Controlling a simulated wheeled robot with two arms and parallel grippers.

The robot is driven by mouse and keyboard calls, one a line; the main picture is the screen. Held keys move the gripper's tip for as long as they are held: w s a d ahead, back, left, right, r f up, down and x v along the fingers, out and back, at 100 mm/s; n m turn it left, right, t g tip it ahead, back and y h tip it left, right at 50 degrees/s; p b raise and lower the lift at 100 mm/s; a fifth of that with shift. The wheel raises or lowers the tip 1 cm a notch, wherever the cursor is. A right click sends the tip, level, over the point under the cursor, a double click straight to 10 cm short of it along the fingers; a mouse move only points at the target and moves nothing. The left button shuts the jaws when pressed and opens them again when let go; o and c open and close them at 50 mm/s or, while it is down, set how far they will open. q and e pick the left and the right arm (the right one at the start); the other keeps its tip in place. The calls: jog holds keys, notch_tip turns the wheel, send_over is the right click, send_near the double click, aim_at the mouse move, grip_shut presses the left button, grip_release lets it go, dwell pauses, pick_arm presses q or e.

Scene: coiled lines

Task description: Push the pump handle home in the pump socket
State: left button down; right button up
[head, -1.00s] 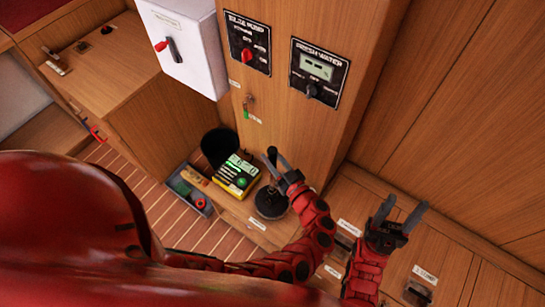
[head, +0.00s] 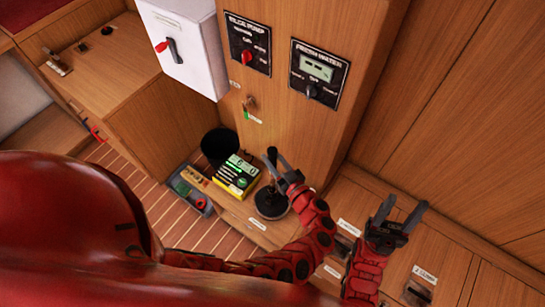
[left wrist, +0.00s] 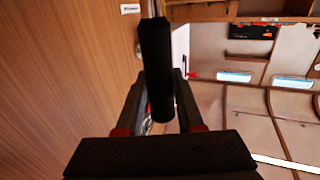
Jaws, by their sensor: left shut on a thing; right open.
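The pump handle (left wrist: 156,70) is a black bar. In the left wrist view it stands between my left gripper's fingers; its dark upper end (head: 272,154) shows in the head view. My left gripper (head: 281,165) is shut on it, above the pump socket. The pump socket (head: 271,203) is a round black fitting on the low wooden ledge. The handle stands roughly upright over it. My gripper and wrist hide part of the handle, and I cannot tell how deep its lower end sits. My right gripper (head: 398,215) is open and empty, to the right.
A yellow and green box (head: 237,176) stands close left of the socket, with a black round bin (head: 218,146) behind it. A blue-grey tray (head: 208,208) of small items lies further left. The panelled column (head: 290,125) rises close behind.

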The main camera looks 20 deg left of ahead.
aim_at(272, 150)
pick_arm(q)
jog(key=shift+c, duration=2.3)
grip_release()
jog(key=o, duration=0.4)
jog(key=shift+r, duration=0.1)
notch_tip(272, 150, up, 7)
jog(key=p, duration=0.6)
jog(key=shift+p, duration=0.35)
